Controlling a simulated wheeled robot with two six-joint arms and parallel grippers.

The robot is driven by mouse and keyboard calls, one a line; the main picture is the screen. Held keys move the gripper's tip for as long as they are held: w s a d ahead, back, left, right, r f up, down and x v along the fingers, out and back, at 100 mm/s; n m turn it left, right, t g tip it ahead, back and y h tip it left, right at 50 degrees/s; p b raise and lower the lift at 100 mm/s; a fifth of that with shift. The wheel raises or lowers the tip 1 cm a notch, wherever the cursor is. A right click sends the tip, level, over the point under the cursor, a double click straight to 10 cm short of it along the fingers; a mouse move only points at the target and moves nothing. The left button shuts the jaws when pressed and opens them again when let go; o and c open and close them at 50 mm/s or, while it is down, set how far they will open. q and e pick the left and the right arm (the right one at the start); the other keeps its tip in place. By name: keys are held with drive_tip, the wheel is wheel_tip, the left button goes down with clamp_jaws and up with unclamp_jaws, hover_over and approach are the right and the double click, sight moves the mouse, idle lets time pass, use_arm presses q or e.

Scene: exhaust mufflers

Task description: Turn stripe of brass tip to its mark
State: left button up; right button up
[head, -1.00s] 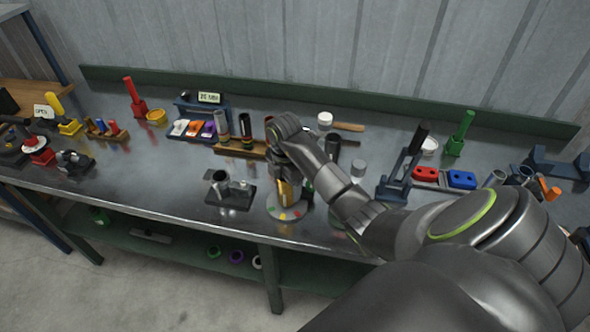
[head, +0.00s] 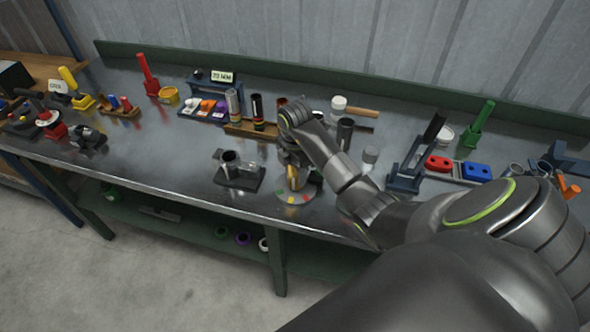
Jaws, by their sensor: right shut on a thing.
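The brass tip (head: 294,180) stands upright on a round pale plate (head: 281,197) with red, yellow and green marks on its rim. My right gripper (head: 294,166) is shut on the tip from above, and its wrist and forearm hide much of the tip's upper part. The tip's stripe is too small and covered to make out. My left gripper is not in view.
A dark stand with a grey tube (head: 229,164) is close on the left of the plate. A wooden rack (head: 246,130) with tubes is behind. A dark blue clamp stand (head: 404,178) stands right of my arm. The bench's left middle is clear.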

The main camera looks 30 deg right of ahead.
drive_tip(key=n+b, duration=0.1)
drive_tip(key=n, duration=0.4)
drive_tip(key=shift+f, duration=0.1)
drive_tip(key=shift+n+b, duration=0.5)
drive_tip(key=shift+n, duration=0.4)
drive_tip(key=shift+n+b, duration=0.55)
drive_tip(key=shift+n, duration=0.55)
drive_tip(key=shift+s+n, duration=0.1)
drive_tip(key=shift+n, duration=0.4)
drive_tip(key=o, duration=1.1)
drive_tip(key=shift+o, duration=0.2)
drive_tip(key=shift+d, duration=0.1)
